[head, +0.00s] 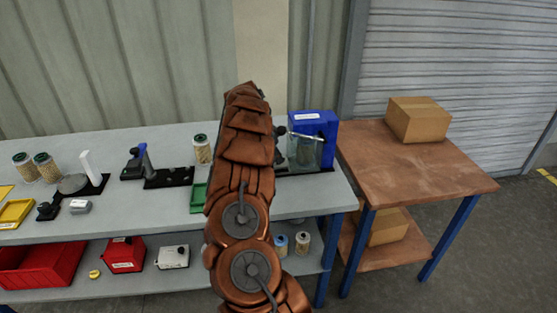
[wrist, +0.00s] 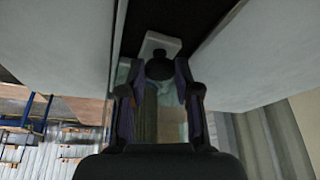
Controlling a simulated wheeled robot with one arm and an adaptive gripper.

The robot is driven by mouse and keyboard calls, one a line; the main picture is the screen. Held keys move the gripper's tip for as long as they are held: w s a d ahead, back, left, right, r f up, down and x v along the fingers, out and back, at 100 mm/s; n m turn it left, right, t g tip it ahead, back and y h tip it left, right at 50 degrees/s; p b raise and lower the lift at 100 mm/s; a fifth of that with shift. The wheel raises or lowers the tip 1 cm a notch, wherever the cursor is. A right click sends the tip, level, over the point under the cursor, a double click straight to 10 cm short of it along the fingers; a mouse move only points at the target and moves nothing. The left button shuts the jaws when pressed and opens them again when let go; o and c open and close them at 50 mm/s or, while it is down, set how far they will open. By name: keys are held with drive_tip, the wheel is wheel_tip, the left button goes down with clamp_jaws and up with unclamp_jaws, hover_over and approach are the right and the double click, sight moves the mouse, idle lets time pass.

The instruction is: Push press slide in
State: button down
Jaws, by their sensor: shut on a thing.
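The blue press (head: 313,122) with a clear front guard (head: 306,152) stands at the right end of the grey bench, on a dark base. My arm reaches towards it and hides its left part; my gripper is hidden in the head view. In the wrist view my gripper (wrist: 158,80) has its two fingers around a dark round knob (wrist: 159,67), closed on it. The knob sits at the near end of a pale slide piece (wrist: 161,42), over a dark strip between two pale surfaces. How far in the slide stands cannot be told.
A filter cartridge (head: 202,149) and a green tray (head: 198,197) are just left of my arm. Further left are a tool stand (head: 133,163), cartridges (head: 46,166) and a yellow tray (head: 15,212). A brown table (head: 410,170) with a cardboard box (head: 418,119) stands right.

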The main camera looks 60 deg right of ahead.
drive_tip(key=c, duration=0.8)
unclamp_jaws()
drive_tip(key=shift+s+d, duration=0.2)
drive_tip(key=shift+s, duration=0.05)
drive_tip(key=shift+w, duration=0.1)
drive_tip(key=shift+w+a+r, duration=0.15)
drive_tip(key=shift+a+r, duration=0.1)
drive_tip(key=shift+r, duration=0.35)
drive_tip(key=v, duration=1)
drive_tip(key=shift+a+r, duration=0.2)
drive_tip(key=shift+r, duration=0.1)
